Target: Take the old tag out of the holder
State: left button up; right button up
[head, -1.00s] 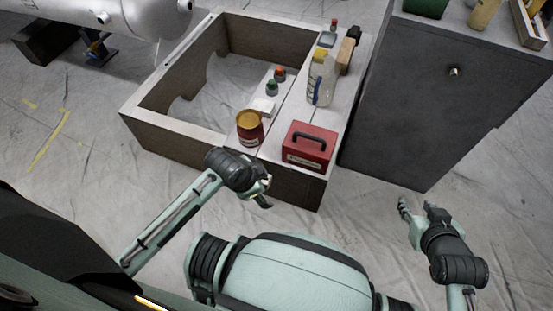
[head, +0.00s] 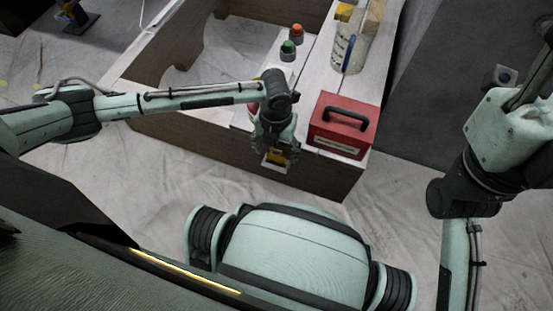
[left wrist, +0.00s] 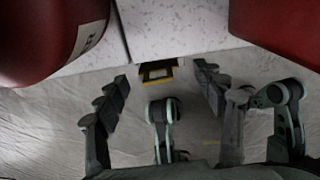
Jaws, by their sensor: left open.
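The holder (left wrist: 146,67) is a small dark frame on the front edge of the pale bench top, seen in the left wrist view. A yellow strip (left wrist: 158,79) shows at it, apparently the tag; any writing is too small to read. In the head view a yellow patch (head: 275,157) shows between the left fingers. My left gripper (head: 278,151) points down at the bench's front edge. In the left wrist view its fingers (left wrist: 163,76) are spread to either side of the holder, with gaps on both sides. My right arm shows at the right, but I cannot see its gripper.
A red toolbox (head: 343,125) stands close to the right of my left gripper. A red can (left wrist: 45,40) stands close on the left, mostly hidden in the head view. Green (head: 288,49) and orange (head: 296,30) capped items and a jug (head: 349,50) stand farther back.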

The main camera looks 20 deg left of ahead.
aim_at(276, 157)
pick_arm(q)
notch_tip(276, 157, down, 5)
jog(key=shift+w+a+r+b, duration=0.1)
jog(key=shift+w+r+b, duration=0.05)
jog(key=shift+b, duration=0.7)
jog(key=c, duration=1)
jog(key=shift+c, duration=0.2)
jog(key=shift+r, duration=0.2)
